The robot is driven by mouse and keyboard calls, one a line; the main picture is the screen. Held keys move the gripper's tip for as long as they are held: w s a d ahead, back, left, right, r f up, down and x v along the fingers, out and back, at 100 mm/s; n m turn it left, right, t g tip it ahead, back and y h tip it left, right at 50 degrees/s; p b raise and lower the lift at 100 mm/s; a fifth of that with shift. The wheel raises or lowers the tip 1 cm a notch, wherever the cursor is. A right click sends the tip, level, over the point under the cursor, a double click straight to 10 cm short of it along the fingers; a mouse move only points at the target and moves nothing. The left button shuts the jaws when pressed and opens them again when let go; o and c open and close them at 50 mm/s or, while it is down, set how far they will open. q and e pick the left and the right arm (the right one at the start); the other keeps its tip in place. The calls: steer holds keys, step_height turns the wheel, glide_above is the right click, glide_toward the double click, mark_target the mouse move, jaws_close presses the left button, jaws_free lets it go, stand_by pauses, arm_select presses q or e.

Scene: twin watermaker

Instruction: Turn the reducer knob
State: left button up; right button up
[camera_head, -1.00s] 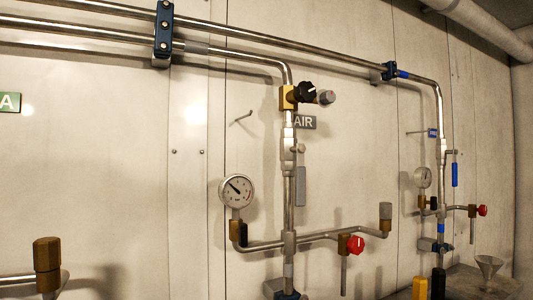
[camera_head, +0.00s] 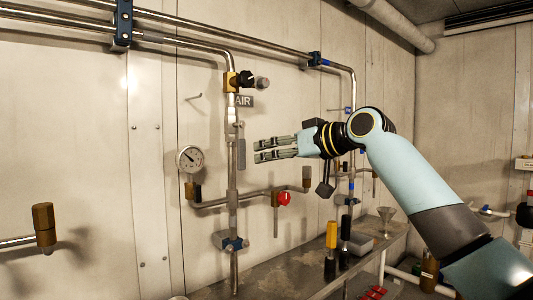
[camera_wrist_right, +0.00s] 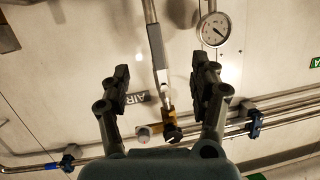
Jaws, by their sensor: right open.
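The black reducer knob (camera_head: 246,80) sits on a brass-coloured block (camera_head: 231,83) high on the vertical air pipe, with a grey cylinder (camera_head: 262,83) beside it. In the right wrist view, which is turned over, the knob (camera_wrist_right: 173,134) and brass block (camera_wrist_right: 170,118) show low between the fingers. My right gripper (camera_head: 257,150) is open and empty, its fingers pointing left. In the head view it shows below the knob, apart from it. It also shows in the wrist view (camera_wrist_right: 160,80). My left gripper is not in view.
An AIR label (camera_head: 243,101) is just below the knob. A pressure gauge (camera_head: 190,158) and a red valve knob (camera_head: 284,198) are on the lower piping. Below is a bench (camera_head: 280,275) with yellow- and black-handled items. A funnel (camera_head: 386,213) stands at right.

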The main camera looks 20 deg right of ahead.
mark_target(249, 79)
step_height(249, 79, up, 16)
steer(key=s+d+r+n+t, duration=0.1)
steer(key=s+t, duration=0.1)
steer(key=t, duration=0.1)
steer(key=shift+y, duration=0.5)
steer(key=p+x, duration=0.2)
steer(key=x, duration=0.8)
steer(key=shift+w+d, duration=0.1)
steer(key=shift+d, duration=0.05)
steer(key=shift+w+a, duration=0.25)
steer(key=shift+w, duration=0.15)
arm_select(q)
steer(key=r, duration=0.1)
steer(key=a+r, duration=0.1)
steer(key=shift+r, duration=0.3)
arm_select(e)
steer(key=c, duration=1.2)
